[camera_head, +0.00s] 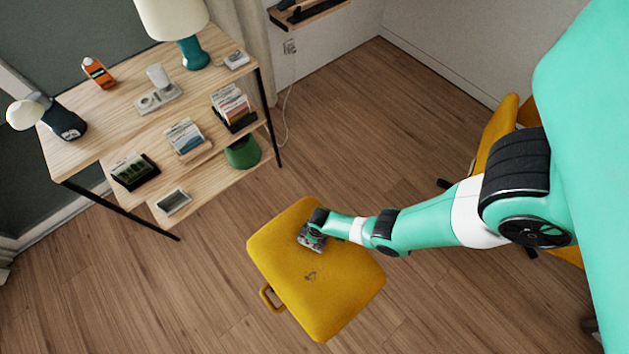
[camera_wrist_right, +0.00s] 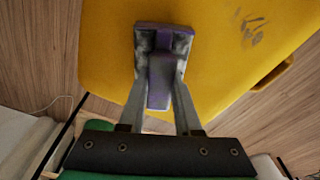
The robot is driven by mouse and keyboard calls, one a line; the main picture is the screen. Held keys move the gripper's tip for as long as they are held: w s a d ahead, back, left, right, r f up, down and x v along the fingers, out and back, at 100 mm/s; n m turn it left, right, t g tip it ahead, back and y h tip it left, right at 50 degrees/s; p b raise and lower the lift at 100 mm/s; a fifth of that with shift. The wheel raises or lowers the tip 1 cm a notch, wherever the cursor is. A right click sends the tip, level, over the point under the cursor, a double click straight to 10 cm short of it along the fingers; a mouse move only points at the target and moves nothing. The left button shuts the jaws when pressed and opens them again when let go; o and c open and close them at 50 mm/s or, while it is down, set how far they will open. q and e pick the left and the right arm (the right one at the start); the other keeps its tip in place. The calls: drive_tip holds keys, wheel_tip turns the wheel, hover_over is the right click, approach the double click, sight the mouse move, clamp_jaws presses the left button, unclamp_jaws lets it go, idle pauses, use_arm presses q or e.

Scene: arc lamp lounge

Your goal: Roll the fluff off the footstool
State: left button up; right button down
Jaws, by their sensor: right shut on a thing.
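The yellow footstool (camera_head: 340,290) stands on the wood floor in the middle of the head view, with a loop handle (camera_head: 270,298) on its left side. A small patch of dark grey fluff (camera_head: 310,276) lies near the middle of its top; it also shows in the right wrist view (camera_wrist_right: 252,29). My right gripper (camera_head: 314,238) is over the footstool's upper part. In the right wrist view its two fingers (camera_wrist_right: 160,95) are shut on a purple lint roller (camera_wrist_right: 159,82) with a grey, speckled head. The head is at the yellow top; I cannot tell whether it touches. My left gripper is not in view.
A two-level wooden shelf table (camera_head: 118,108) stands at the upper left with a lamp (camera_head: 192,52), an orange bottle (camera_head: 97,72), and several card holders. Floor around the footstool is clear on the left.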

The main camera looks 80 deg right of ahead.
wheel_tip(320, 180, up, 4)
drive_tip(key=p, duration=0.3)
drive_tip(key=shift+w+a+r, duration=0.1)
drive_tip(key=shift+r, duration=0.05)
drive_tip(key=shift+r+p, duration=0.8)
drive_tip(key=shift+p, duration=0.1)
drive_tip(key=shift+r+p, duration=1.1)
